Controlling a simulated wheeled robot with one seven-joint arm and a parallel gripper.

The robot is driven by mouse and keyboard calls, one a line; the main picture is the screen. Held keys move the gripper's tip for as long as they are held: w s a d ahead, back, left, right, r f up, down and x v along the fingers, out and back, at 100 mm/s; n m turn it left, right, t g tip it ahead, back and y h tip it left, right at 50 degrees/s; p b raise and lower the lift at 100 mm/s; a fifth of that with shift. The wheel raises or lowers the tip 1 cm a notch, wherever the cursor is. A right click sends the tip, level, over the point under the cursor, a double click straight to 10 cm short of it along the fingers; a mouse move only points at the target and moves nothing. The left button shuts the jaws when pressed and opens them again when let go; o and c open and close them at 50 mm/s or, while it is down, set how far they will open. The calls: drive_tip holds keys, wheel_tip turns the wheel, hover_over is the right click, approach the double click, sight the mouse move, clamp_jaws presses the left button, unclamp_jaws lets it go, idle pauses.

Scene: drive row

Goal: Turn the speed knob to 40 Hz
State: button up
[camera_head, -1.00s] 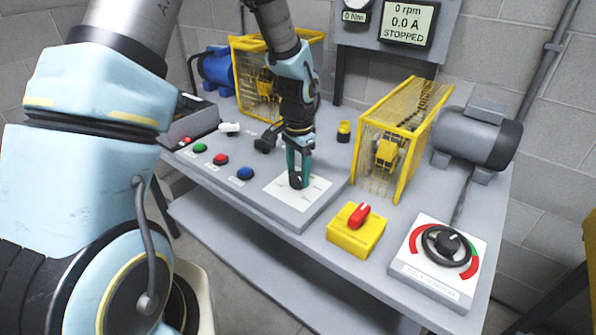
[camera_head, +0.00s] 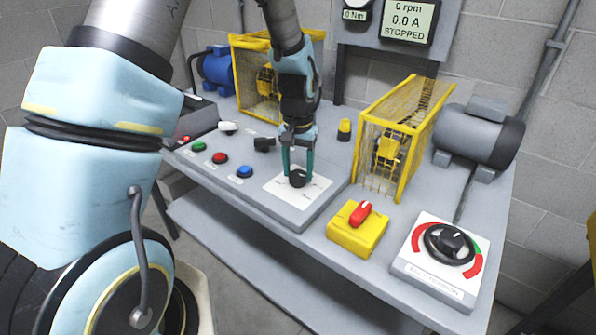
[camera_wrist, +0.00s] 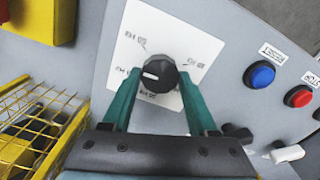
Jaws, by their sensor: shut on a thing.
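The speed knob (camera_head: 297,180) is a round black knob on a white square dial plate (camera_head: 320,187), set on the grey bench. In the wrist view the knob (camera_wrist: 158,75) has a white pointer line toward the picture's left. Printed labels surround it on the plate (camera_wrist: 150,35), too blurred to read surely. My gripper (camera_head: 298,172) reaches down over the knob, its two teal fingers on either side. In the wrist view my gripper (camera_wrist: 157,80) is shut on the knob. The display (camera_head: 408,22) reads 0 rpm, 0.0 A, STOPPED.
Green (camera_head: 199,146), red (camera_head: 220,158) and blue (camera_head: 244,171) buttons lie left of the plate. A yellow box with a red switch (camera_head: 360,213) and a belt tension wheel (camera_head: 449,243) lie right. A yellow cage (camera_head: 365,150) and grey motor (camera_head: 478,140) stand behind.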

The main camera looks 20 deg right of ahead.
sight(297, 174)
drive_tip(key=n, duration=0.5)
drive_tip(key=shift+n, duration=0.3)
idle(0.4)
drive_tip(key=o, duration=1.4)
drive_tip(key=shift+c, duration=0.2)
wheel_tip(297, 174, up, 11)
drive_tip(key=b, duration=0.1)
drive_tip(key=shift+b, duration=0.4)
drive_tip(key=shift+a+f, duration=0.1)
drive_tip(key=s+a, duration=0.2)
drive_tip(key=a, duration=1.2)
drive_tip(key=s+a+f+n+t, duration=0.1)
drive_tip(key=s+a, duration=0.2)
drive_tip(key=a, duration=1)
drive_tip(key=shift+a+f+t, duration=0.2)
drive_tip(key=shift+a+t, duration=0.1)
drive_tip(key=shift+a, duration=0.05)
